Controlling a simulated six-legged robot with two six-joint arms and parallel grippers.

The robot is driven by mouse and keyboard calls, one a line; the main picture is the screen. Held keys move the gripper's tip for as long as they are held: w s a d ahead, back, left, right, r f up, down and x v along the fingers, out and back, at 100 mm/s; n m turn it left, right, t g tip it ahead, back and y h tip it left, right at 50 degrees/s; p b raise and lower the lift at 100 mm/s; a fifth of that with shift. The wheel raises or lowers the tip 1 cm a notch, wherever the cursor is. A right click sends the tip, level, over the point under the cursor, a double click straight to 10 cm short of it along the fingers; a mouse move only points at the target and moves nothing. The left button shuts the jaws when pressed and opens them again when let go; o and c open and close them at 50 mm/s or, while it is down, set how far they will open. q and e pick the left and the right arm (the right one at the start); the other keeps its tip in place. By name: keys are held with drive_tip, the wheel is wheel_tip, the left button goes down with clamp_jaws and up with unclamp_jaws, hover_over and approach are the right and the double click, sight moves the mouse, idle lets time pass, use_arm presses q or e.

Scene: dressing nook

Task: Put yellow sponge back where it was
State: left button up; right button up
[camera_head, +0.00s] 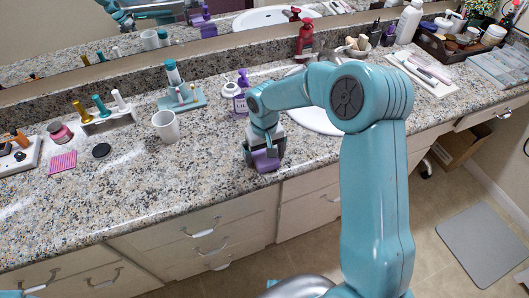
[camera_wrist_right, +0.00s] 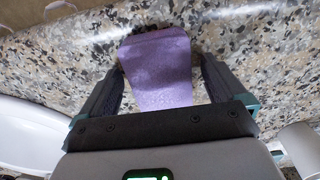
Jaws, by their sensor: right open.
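I see no yellow sponge in either view. A purple block (camera_head: 266,162) stands on the granite counter near its front edge, under my right gripper (camera_head: 263,153). In the right wrist view the purple block (camera_wrist_right: 160,68) lies between the two dark fingers of the right gripper (camera_wrist_right: 158,80). The fingers are apart, with a gap on each side of the block. The gripper partly hides the block in the head view. My left gripper is not in view.
A white cup (camera_head: 166,127), a purple pump bottle (camera_head: 241,96) and a teal holder (camera_head: 182,99) stand left of the gripper. The sink (camera_head: 318,121) is partly behind my right arm. A pink ridged pad (camera_head: 62,162) lies at left. The front-left counter is clear.

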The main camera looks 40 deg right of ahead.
sight(264, 154)
wheel_tip(264, 154, up, 12)
drive_tip(key=shift+p, duration=0.4)
idle(0.4)
